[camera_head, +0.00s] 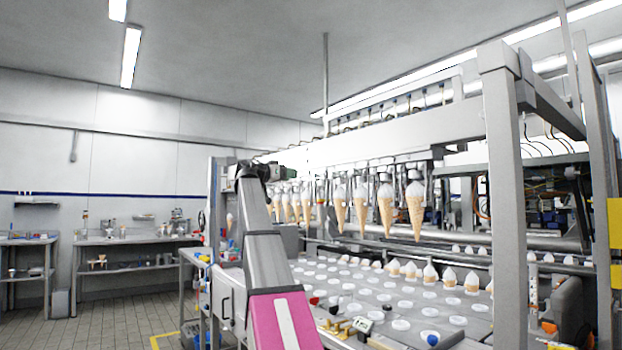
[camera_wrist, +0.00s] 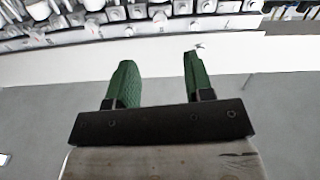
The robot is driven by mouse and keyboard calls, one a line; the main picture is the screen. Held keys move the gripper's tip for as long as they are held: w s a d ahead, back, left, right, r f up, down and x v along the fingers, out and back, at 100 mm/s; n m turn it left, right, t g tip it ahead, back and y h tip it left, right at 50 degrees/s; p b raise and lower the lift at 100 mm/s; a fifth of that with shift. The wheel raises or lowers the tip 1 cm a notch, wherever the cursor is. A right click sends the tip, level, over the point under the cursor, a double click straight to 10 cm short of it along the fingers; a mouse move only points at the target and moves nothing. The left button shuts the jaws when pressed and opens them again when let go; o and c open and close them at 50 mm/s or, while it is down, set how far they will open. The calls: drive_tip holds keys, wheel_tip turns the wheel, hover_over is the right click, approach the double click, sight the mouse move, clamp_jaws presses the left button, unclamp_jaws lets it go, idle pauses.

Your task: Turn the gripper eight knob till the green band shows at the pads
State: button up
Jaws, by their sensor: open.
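My gripper (camera_wrist: 158,62) is open and empty in the wrist view, its two green fingers apart and pointing at a white beam (camera_wrist: 60,66). A row of grey and white machine parts (camera_wrist: 150,12) lies beyond the beam, too cropped to name. In the head view my gripper (camera_head: 284,172) is small and dark at the end of my arm, near the far end of a row of hanging cone grippers. Several hold cones, the nearest cone (camera_head: 415,212) at the right. I cannot tell which is gripper eight; its knob and green band cannot be made out.
Below the cones lies a grey plate with round white sockets (camera_head: 401,324). A grey frame post (camera_head: 505,200) stands at the right. Benches (camera_head: 130,241) with small items stand along the left wall. The tiled floor (camera_head: 115,322) at the left is mostly clear.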

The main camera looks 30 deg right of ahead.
sight(315, 176)
drive_tip(key=d, duration=0.3)
drive_tip(key=w+d, duration=0.1)
drive_tip(key=d, duration=0.6)
drive_tip(key=shift+w+d, duration=0.15)
drive_tip(key=shift+d, duration=0.15)
clamp_jaws()
